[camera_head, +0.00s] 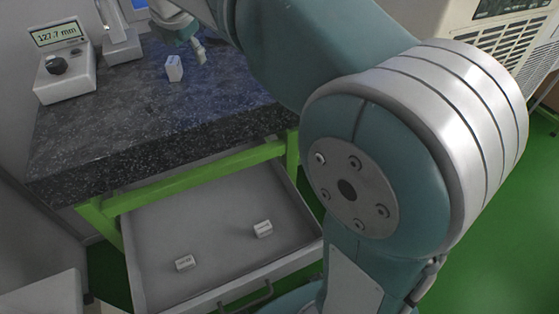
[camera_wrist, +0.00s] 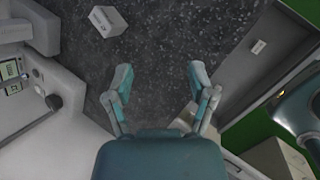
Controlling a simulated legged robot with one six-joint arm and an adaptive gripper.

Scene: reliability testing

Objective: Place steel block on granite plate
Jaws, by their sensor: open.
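A small pale steel block (camera_head: 174,68) stands upright on the dark speckled granite plate (camera_head: 110,125) in the head view. In the wrist view the block (camera_wrist: 107,21) lies on the granite (camera_wrist: 160,35), beyond and left of the fingers. Two similar small blocks lie apart in the open grey drawer below, one at right (camera_head: 263,229) and one at left (camera_head: 185,263). One of them (camera_wrist: 258,46) shows in the wrist view. My gripper (camera_wrist: 160,72) is open and empty above the granite. In the head view its fingers (camera_head: 198,49) are just right of the standing block.
A gauge box (camera_head: 65,80) reading 127.7 mm stands at the plate's left, with a measuring stand (camera_head: 123,45) beside it. The drawer (camera_head: 215,205) is pulled out under the plate's green frame (camera_head: 190,182). A beige machine (camera_head: 500,40) stands at upper right. Green floor is clear at right.

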